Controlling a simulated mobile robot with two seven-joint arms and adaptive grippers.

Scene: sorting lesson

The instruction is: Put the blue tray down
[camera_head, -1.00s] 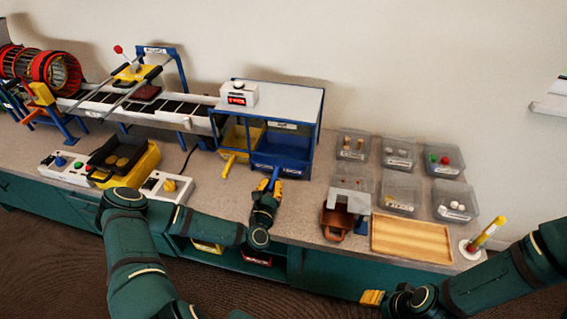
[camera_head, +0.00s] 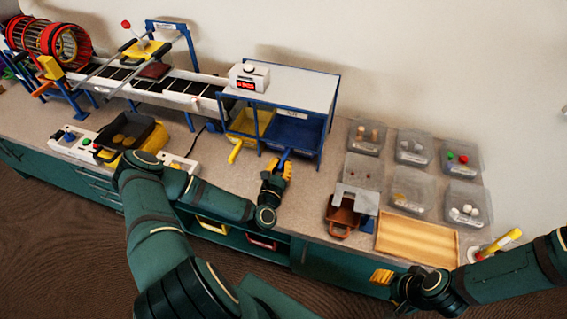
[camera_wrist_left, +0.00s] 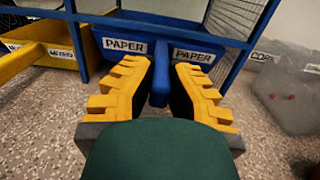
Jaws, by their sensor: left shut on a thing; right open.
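The blue tray (camera_head: 296,135) sits in the right bay of the blue-framed stand (camera_head: 326,118). In the left wrist view its blue front (camera_wrist_left: 128,36) carries two PAPER labels, and its handle (camera_wrist_left: 160,88) sticks out towards me. My left gripper (camera_head: 283,168) is shut on that handle, with its yellow fingers on both sides of it in the left wrist view (camera_wrist_left: 160,75). The tray's underside is hidden, so I cannot tell whether it rests on the stand or the counter. My right gripper (camera_head: 383,277) is open and empty by the counter's front edge.
A yellow tray (camera_head: 236,150) is close on the left of the blue one. A white box with a red display (camera_head: 249,77) stands on top. Several clear bins (camera_head: 410,147), a brown scoop-like tray (camera_head: 341,220) and a wooden tray (camera_head: 416,240) lie to the right. Some counter between is clear.

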